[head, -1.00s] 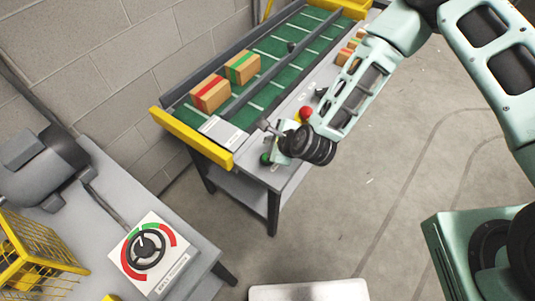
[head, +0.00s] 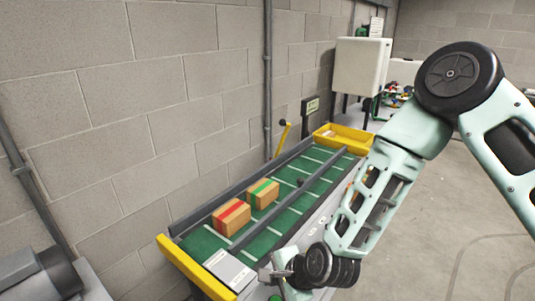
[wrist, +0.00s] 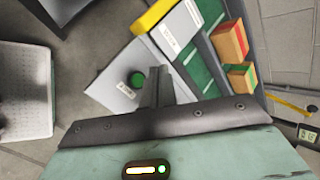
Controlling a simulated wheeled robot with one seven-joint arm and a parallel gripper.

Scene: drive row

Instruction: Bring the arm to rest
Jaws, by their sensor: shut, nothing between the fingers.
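My arm (head: 385,190) reaches down from the upper right in the head view, bent at the elbow. My gripper (head: 268,271) is at its lower end, shut and empty, in front of the near right corner of the conveyor table. In the wrist view the shut fingers (wrist: 160,82) point toward the grey control panel (wrist: 108,80), with a green button (wrist: 137,80) beside them. No contact is clear. The arm's base is outside the head view.
A conveyor with a green belt (head: 200,243) runs along the block wall (head: 110,110). A red-striped box (head: 231,217) and a green-striped box (head: 263,193) sit on it. A yellow tray (head: 340,138) and white cabinet (head: 358,68) stand beyond. Floor at right is clear.

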